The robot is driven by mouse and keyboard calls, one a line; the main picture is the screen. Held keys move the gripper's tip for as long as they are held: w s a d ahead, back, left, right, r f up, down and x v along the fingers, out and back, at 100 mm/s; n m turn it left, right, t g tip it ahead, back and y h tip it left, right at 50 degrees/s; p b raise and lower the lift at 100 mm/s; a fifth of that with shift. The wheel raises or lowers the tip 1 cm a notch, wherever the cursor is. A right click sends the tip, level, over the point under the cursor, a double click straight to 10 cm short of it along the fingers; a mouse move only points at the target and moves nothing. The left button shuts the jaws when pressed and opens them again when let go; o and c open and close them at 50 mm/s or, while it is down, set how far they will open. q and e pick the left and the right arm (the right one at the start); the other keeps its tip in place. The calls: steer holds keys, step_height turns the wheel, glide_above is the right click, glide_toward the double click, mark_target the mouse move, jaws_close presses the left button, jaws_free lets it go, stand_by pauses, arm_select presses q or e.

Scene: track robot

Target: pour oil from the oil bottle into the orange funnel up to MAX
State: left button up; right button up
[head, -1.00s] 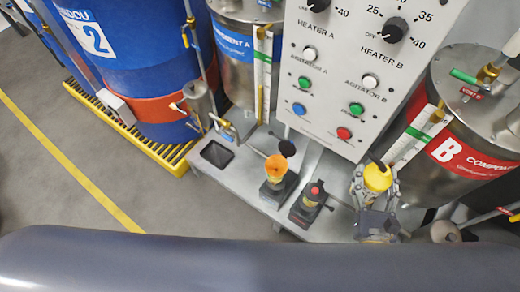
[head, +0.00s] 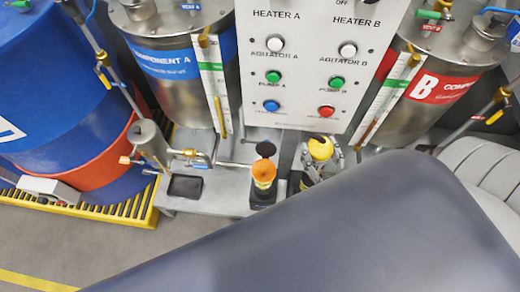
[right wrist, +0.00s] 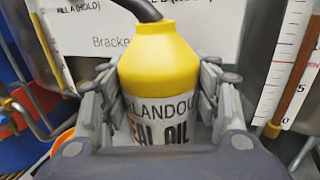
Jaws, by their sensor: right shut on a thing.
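The oil bottle (head: 321,148) has a yellow top; the right wrist view shows it (right wrist: 157,70) close up, with a dark spout and a white label partly reading "OIL". My right gripper (head: 320,160) is shut on it, with fingers on both sides, also in the right wrist view (right wrist: 157,85). The bottle looks upright, to the right of the orange funnel (head: 264,170) and apart from it. The funnel stands on a small dark unit on the grey bench, with an open black lid (head: 265,149) behind it. The MAX mark cannot be made out. My left gripper is not in view.
My grey arm covers the lower right of the head view and hides part of the bench (head: 220,190). A control panel (head: 315,70) rises behind. Metal tanks A (head: 170,90) and B (head: 435,95) flank it. A blue drum (head: 60,100) stands at left.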

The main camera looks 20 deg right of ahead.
steer(key=shift+r, duration=0.15)
steer(key=n+p, duration=0.1)
steer(key=r+n+p, duration=0.1)
steer(key=p, duration=0.1)
steer(key=shift+w+a, duration=0.1)
steer(key=shift+a, duration=0.05)
steer(key=p, duration=0.1)
steer(key=n+g+p, duration=0.1)
steer(key=shift+w+a+n+p, duration=0.1)
steer(key=shift+a+n+p, duration=0.15)
steer(key=shift+n+p, duration=0.1)
steer(key=shift+w+a+n+p, duration=0.15)
steer(key=shift+a+n+p, duration=0.2)
steer(key=shift+n+p, duration=0.55)
steer(key=shift+w+a+f+n+g+p, duration=0.2)
steer(key=shift+n+g+p, duration=0.2)
steer(key=shift+p, duration=0.15)
steer(key=shift+a+p, duration=0.15)
steer(key=shift+p, duration=0.15)
steer(key=shift+f+n, duration=0.35)
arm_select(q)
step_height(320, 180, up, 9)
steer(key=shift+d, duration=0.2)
arm_select(e)
steer(key=shift+f+h, duration=0.25)
steer(key=shift+h, duration=0.05)
